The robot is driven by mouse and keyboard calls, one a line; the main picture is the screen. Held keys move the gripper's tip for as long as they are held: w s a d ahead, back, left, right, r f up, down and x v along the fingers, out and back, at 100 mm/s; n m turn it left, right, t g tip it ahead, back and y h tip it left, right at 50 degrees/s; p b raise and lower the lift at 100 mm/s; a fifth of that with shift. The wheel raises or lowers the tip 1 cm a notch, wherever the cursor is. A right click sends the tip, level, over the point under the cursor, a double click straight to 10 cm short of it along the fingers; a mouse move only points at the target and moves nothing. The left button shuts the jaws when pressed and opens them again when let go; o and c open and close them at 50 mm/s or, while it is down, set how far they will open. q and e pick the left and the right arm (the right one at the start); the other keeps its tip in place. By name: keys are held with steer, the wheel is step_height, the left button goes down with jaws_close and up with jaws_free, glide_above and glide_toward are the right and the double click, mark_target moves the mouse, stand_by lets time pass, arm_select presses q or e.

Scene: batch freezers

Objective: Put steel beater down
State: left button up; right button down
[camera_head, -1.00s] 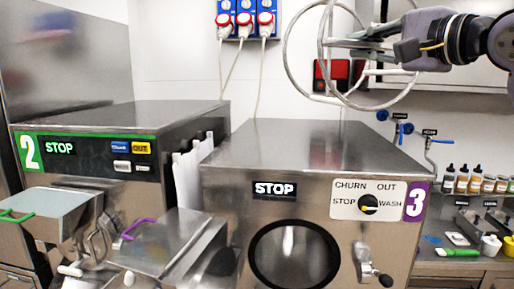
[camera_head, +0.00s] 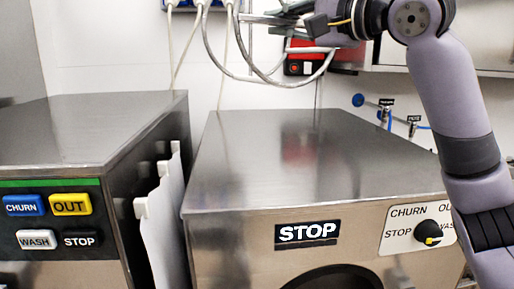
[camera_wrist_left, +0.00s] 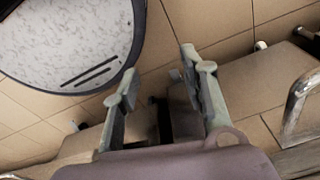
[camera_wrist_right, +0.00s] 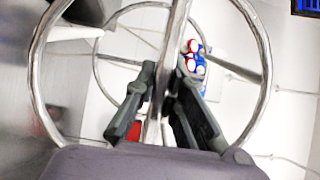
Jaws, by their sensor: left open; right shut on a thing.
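The steel beater (camera_head: 273,76), an open frame of curved bright rods, is held by my right gripper (camera_head: 296,22) at the top of the head view. It hangs in the air above the back of the right-hand freezer (camera_head: 300,150). In the right wrist view a rod of the beater (camera_wrist_right: 262,65) crosses between the fingers of my right gripper (camera_wrist_right: 164,100), which are shut on it, with large hoops around. My left gripper (camera_wrist_left: 165,85) shows only in the left wrist view. Its fingers are apart and empty, above a tiled floor.
The right-hand freezer's steel top is bare. Another freezer (camera_head: 90,130) stands at the left, with a white panel (camera_head: 165,215) in the gap. Hoses and blue taps (camera_head: 387,112) are on the back wall. A round dark-rimmed object (camera_wrist_left: 70,40) is near my left gripper.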

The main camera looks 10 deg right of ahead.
arm_select(q)
steer(key=s+d+r+p, duration=0.1)
steer(key=s, duration=0.1)
steer(key=s+d+r+p, duration=0.1)
steer(key=s+r+p, duration=0.1)
steer(key=shift+d+r, duration=0.2)
arm_select(e)
step_height(320, 180, down, 19)
steer(key=s, duration=0.1)
steer(key=shift+d, duration=0.3)
arm_select(q)
steer(key=shift+w, duration=0.1)
